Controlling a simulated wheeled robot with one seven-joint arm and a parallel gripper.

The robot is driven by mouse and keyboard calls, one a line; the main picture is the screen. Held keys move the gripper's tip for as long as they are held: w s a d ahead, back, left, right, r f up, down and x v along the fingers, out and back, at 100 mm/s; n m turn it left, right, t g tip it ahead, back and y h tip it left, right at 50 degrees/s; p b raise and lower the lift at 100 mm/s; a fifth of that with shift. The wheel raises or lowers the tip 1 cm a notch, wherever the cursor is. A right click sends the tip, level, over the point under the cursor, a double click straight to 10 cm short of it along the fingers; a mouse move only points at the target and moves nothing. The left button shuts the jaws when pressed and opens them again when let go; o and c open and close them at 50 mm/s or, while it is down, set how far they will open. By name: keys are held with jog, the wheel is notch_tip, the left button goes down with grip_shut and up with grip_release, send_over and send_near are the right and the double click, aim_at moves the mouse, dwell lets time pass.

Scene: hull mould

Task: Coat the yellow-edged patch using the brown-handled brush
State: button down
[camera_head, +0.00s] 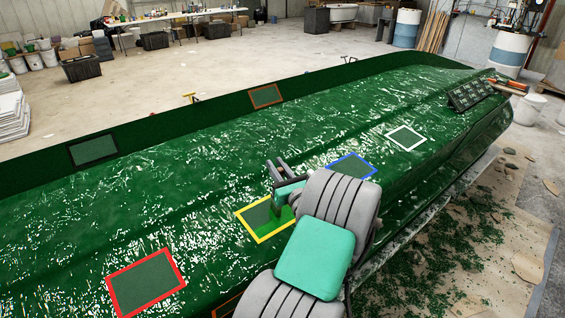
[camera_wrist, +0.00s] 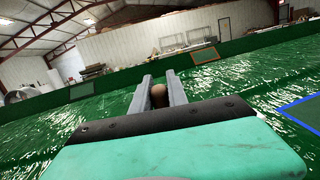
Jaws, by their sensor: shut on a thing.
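The yellow-edged patch (camera_head: 256,216) lies on the green hull surface, left of my wrist in the head view. Part of its inside is dull grey-green and part, towards the right, is brighter green; my arm covers its right corner. My gripper (camera_head: 277,170) is just above and beyond the patch in the head view. In the wrist view my gripper (camera_wrist: 159,86) is shut on a brown, rounded handle end (camera_wrist: 158,95), the brown-handled brush. The brush's bristles are hidden in both views, so I cannot tell whether they touch the surface.
Other edged patches are red (camera_head: 146,284), blue (camera_head: 352,166), white (camera_head: 406,138), orange (camera_head: 266,96) and black (camera_head: 93,149). A dark tray (camera_head: 470,95) sits at the hull's far right end. Debris covers the floor sheet (camera_head: 450,240) at right.

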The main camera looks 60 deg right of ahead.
jog(key=w+a+p, duration=0.1)
jog(key=w+a, duration=0.6)
jog(key=a, duration=0.2)
jog(key=shift+r, duration=0.35)
dwell(0.7)
jog(key=shift+p, duration=0.3)
jog(key=s+d, duration=0.2)
jog(key=d, duration=0.5)
jog(key=s+d, duration=0.3)
jog(key=d, duration=0.5)
jog(key=shift+d+p, duration=0.3)
jog(key=shift+p, duration=0.15)
